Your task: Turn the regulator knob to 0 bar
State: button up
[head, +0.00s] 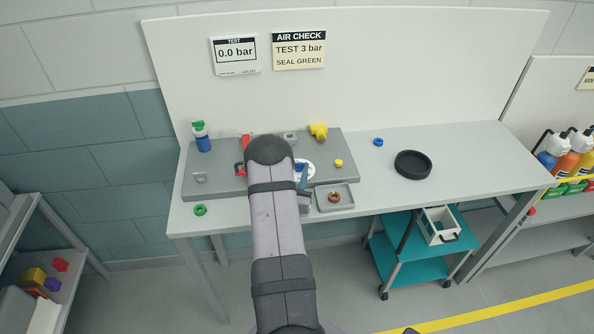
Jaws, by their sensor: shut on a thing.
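The regulator knob (299,168) is a small blue piece on a white round dial (310,167), set on the grey panel (340,150) on the bench. My arm hides the dial's left part, and its markings are too small to read. My gripper (303,184) is at the knob, shut on it, mostly hidden behind my arm. The test display (235,52) on the back wall reads 0.0 bar.
A sign (299,50) reads "AIR CHECK, TEST 3 bar, SEAL GREEN". A grey tray (348,206) holds a brown ring. A black dish (413,164) stands right.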

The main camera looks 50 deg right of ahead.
aim_at(308, 184)
jog(key=shift+s, duration=0.1)
jog(key=shift+s+d+f+n+t+y+b, duration=0.1)
jog(key=shift+s+d+n+t+y+b, duration=0.1)
jog(key=shift+n+t+y+b, duration=0.6)
jog(key=shift+s+d+f+n+t+y+b, duration=0.1)
jog(key=shift+s+n+t+y+b, duration=0.15)
jog(key=shift+n+t, duration=0.55)
jog(key=shift+d+r+n+t+y+b, duration=0.15)
jog(key=shift+n+t+y+b, duration=1)
jog(key=shift+t+y, duration=0.6)
jog(key=shift+n+t, duration=0.25)
jog(key=o, duration=1)
jog(key=shift+o, duration=0.2)
jog(key=shift+s, duration=0.1)
jog(key=b+v, duration=0.2)
jog(key=v, duration=0.3)
jog(key=shift+s+a, duration=0.2)
jog(key=shift+s, duration=0.15)
jog(key=shift+s+a+r, duration=0.1)
jog(key=shift+s+a, duration=0.4)
jog(key=shift+s, duration=0.05)
